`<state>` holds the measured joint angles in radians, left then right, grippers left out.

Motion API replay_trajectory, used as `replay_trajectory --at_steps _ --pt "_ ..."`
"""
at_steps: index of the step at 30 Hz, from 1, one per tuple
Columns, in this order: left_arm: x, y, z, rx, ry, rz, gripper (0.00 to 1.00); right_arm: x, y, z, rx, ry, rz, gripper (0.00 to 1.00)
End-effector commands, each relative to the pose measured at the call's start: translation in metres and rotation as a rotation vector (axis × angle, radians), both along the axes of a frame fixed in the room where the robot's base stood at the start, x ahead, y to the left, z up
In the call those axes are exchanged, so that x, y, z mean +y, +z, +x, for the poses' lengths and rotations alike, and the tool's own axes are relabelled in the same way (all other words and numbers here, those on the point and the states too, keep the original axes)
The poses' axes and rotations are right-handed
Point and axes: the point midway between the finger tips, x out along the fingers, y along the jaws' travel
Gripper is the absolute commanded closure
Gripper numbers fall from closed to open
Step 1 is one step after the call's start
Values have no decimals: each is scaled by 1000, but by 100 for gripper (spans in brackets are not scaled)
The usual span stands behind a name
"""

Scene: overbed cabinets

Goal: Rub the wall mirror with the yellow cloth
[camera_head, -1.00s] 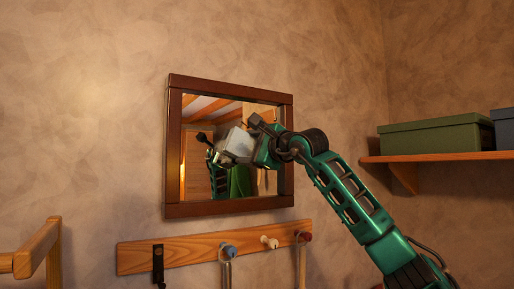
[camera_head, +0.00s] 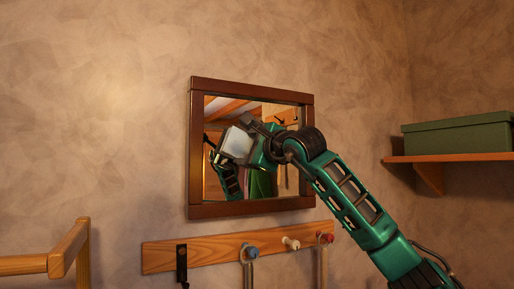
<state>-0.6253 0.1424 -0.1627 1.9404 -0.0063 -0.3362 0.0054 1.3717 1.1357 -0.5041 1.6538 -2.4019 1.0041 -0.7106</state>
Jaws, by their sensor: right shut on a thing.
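The wall mirror (camera_head: 289,184) hangs in a dark brown wooden frame, left of the picture's middle. My right arm reaches in from the lower right, and my right gripper (camera_head: 219,148) is in front of the glass, left of the mirror's middle. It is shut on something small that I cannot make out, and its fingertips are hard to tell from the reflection. The yellow cloth is not clearly visible. I cannot tell whether the glass is being touched. The reflection of a green arm shows in the lower glass. My left gripper is not in view.
Below the mirror is a wooden peg rail (camera_head: 210,253) with coloured pegs and hanging straps. A wooden shelf (camera_head: 455,158) at the right carries a green box (camera_head: 458,137). A wooden rail frame (camera_head: 68,250) stands at lower left. The wall left of the mirror is bare.

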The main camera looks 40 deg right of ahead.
Motion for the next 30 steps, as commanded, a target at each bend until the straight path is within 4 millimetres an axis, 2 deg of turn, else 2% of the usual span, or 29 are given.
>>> replay_trajectory --at_steps 5,16,30 --pt "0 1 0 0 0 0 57 11 0 4 1 2 1 53" --pt "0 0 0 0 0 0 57 13 0 2 0 1 0 53" --pt "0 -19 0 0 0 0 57 25 -1 -42 -3 -1 0 53"
